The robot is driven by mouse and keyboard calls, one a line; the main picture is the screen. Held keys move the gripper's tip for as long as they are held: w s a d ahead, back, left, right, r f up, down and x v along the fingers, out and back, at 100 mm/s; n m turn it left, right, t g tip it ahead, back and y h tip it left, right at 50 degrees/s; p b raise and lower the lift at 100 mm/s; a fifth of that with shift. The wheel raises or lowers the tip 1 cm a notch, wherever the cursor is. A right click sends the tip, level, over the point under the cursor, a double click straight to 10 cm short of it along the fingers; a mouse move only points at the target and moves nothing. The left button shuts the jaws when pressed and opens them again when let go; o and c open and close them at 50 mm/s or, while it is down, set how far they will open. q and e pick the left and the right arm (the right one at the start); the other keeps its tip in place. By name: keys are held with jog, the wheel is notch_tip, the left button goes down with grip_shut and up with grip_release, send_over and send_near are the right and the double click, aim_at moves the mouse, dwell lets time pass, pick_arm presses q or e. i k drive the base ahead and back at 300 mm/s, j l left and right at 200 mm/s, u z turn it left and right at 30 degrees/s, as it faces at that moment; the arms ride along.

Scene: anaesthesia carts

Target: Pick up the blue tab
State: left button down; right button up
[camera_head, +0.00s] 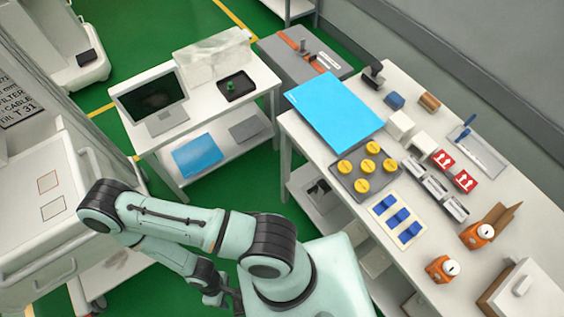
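Three small blue tabs lie in a slanting row on a cream tray (377,211) on the right-hand table. They are the upper tab (384,205), the middle tab (398,218) and the lower tab (409,233). The picture does not tell which one the task means.
Next to the tabs are a dark tray (347,177) of yellow discs, a large blue sheet (333,110), red-and-white boxes (464,181) and orange-and-white items (441,269). A laptop (152,101) stands on the left table. Green floor (240,185) shows between the tables.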

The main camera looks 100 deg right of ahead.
aim_at(414, 229)
jog(key=j+z, duration=0.15)
jog(key=z, duration=5.2)
